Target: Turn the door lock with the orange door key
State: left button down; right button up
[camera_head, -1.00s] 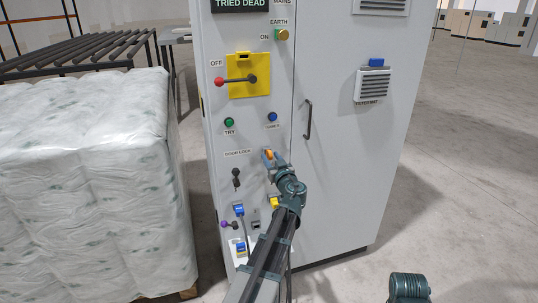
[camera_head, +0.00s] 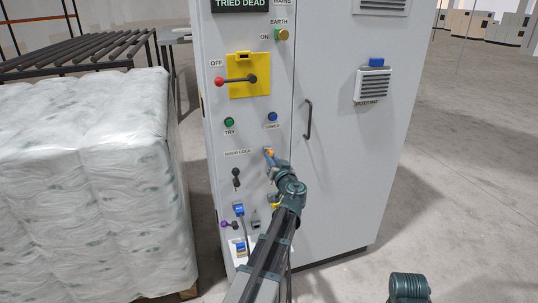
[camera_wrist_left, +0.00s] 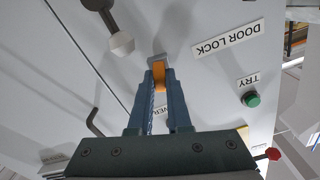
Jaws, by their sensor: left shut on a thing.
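The orange door key (camera_wrist_left: 159,76) is clamped between the two blue fingers of my left gripper (camera_wrist_left: 158,84) in the left wrist view. Its far end meets a small grey lock piece (camera_wrist_left: 158,60) on the cabinet face; how deep it sits is hidden. In the head view the key (camera_head: 269,152) shows as a small orange spot at the tip of my left gripper (camera_head: 270,156), just right of the DOOR LOCK label (camera_head: 238,153). The label also shows upside down in the wrist view (camera_wrist_left: 226,38). My right gripper is out of view.
The grey cabinet (camera_head: 350,170) carries a red-knobbed lever on a yellow plate (camera_head: 240,62), a green button (camera_head: 229,122), a blue button (camera_head: 272,117) and a black door handle (camera_head: 308,119). A wrapped pallet load (camera_head: 90,180) stands left.

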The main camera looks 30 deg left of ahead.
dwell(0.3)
pick_arm(q)
jog(key=m, duration=0.4)
dwell(0.3)
jog(key=m, duration=0.3)
jog(key=shift+m, duration=0.4)
